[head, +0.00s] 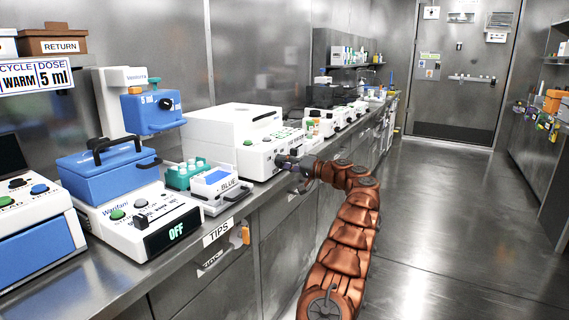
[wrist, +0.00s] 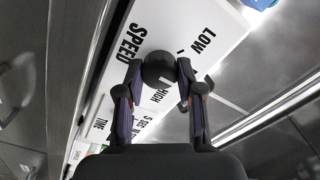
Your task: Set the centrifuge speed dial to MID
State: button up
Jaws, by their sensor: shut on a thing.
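The centrifuge (head: 232,125) is a white box on the counter with a green button and a lettered front panel. My gripper (head: 287,161) is at that panel, with the copper-coloured arm reaching in from the lower right. In the wrist view, my gripper (wrist: 160,78) has its two fingers on either side of the round black speed dial (wrist: 159,66) and is shut on it. SPEED, LOW and HIGH are printed around the dial. The MID mark is not readable, and I cannot tell where the dial points. In the head view the gripper covers the dial.
A blue-lidded device (head: 110,170) with an OFF display and a teal tube rack (head: 186,174) stand left of the centrifuge. More white instruments (head: 330,122) line the counter beyond it. The floor (head: 450,210) to the right is clear up to the door (head: 464,75).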

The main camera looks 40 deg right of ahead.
jog(key=shift+f, duration=0.1)
jog(key=o, duration=1.2)
jog(key=shift+c, duration=0.2)
jog(key=v, duration=1.2)
